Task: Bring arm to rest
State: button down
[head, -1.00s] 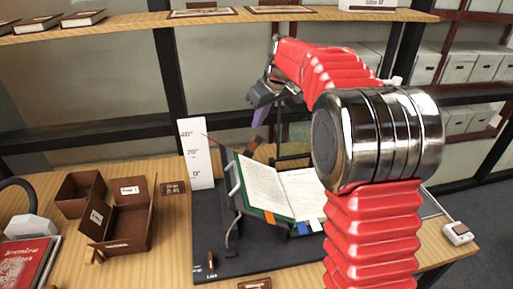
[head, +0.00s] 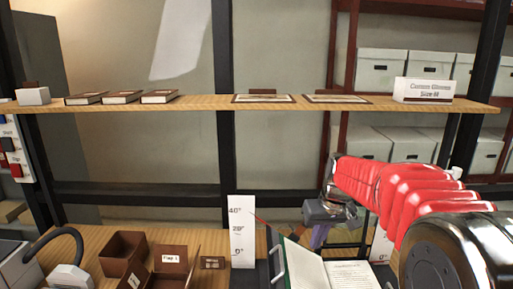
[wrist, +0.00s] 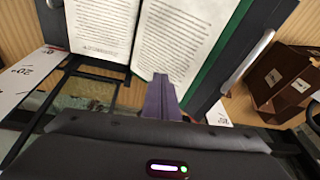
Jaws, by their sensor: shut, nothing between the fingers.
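My arm is red with a dark metal joint at the lower right of the head view. My gripper (head: 318,236) hangs above the far side of the open book, fingers pointing down. In the wrist view my gripper (wrist: 160,84) shows as shut purple-grey fingers with nothing between them. Behind them the open book (wrist: 155,30) lies on its cradle, with printed pages and a green cover edge. The book also shows at the bottom of the head view (head: 312,268), its near part cut off by the frame. Whether the fingers touch anything is not clear.
A white angle scale (head: 242,232) stands left of the book. Brown open boxes (head: 124,252) sit further left on the wooden table, beside a white device (head: 70,278). A shelf (head: 210,107) with thin books, framed pieces and a glove box (head: 424,90) runs behind.

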jog(key=s+a+r+m+t+h, duration=0.1)
jog(key=s+r+t, duration=0.1)
jog(key=s, duration=2.7)
jog(key=shift+s+r+m+t, duration=0.15)
jog(key=shift+r+m+t, duration=0.1)
jog(key=shift+m+t, duration=0.15)
jog(key=shift+a, duration=0.1)
